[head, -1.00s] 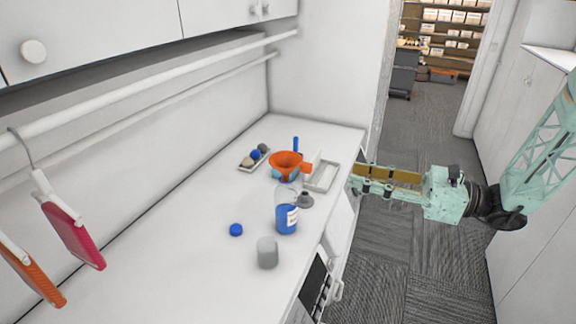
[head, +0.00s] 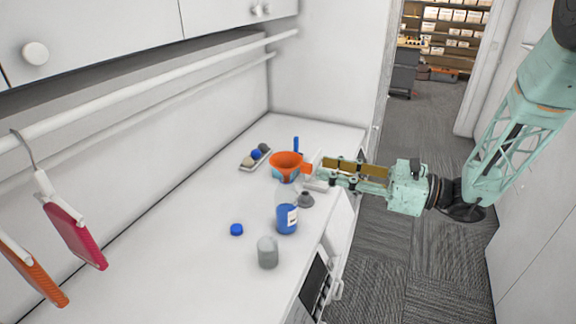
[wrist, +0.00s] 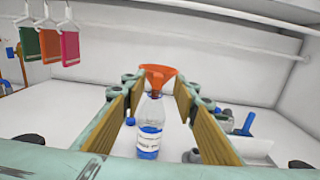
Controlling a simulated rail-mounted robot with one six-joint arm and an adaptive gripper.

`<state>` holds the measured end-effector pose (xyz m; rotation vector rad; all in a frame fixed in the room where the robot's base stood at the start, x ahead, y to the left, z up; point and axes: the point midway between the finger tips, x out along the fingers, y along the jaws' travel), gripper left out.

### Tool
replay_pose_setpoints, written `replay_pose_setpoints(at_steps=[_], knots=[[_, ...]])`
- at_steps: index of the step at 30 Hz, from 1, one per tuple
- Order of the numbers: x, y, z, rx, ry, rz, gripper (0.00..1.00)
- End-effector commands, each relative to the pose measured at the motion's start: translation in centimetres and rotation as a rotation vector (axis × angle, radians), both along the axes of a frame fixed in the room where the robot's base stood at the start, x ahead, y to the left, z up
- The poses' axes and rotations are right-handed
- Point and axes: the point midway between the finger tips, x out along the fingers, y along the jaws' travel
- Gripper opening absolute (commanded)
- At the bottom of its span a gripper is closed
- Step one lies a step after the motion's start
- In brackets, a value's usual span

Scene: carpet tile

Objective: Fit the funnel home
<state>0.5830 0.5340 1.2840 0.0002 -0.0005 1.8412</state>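The orange funnel (head: 287,158) stands wide end up over the mouth of a clear bottle with blue liquid (head: 286,218), with a tab on its right side. In the wrist view the funnel (wrist: 157,72) is upright and its spout meets the bottle neck (wrist: 153,108); how deep it sits I cannot tell. My gripper (head: 320,177) is just right of the funnel tab, level with it. Its fingers are spread apart in the wrist view, with funnel and bottle showing between them. Whether the fingertips touch the tab is unclear.
A dark grey piece (head: 306,200) is close beside the bottle. The counter's left side is clear.

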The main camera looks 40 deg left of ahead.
Motion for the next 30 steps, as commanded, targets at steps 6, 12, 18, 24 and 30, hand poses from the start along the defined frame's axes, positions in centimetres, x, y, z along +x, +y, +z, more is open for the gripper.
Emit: replay_pose_setpoints(at_steps=[6,12,18,24,30], knots=[[0.0,0.1,0.0,0.0,0.0,0.0,0.27],[-0.1,0.2,0.0,0.0,0.0,0.0,0.27],[-0.5,1.1,0.0,0.0,0.001,0.002,0.27],[-1.2,2.9,-0.1,-0.001,0.001,0.002,0.27],[-1.6,4.5,-0.1,-0.001,0.0,0.001,0.27]])
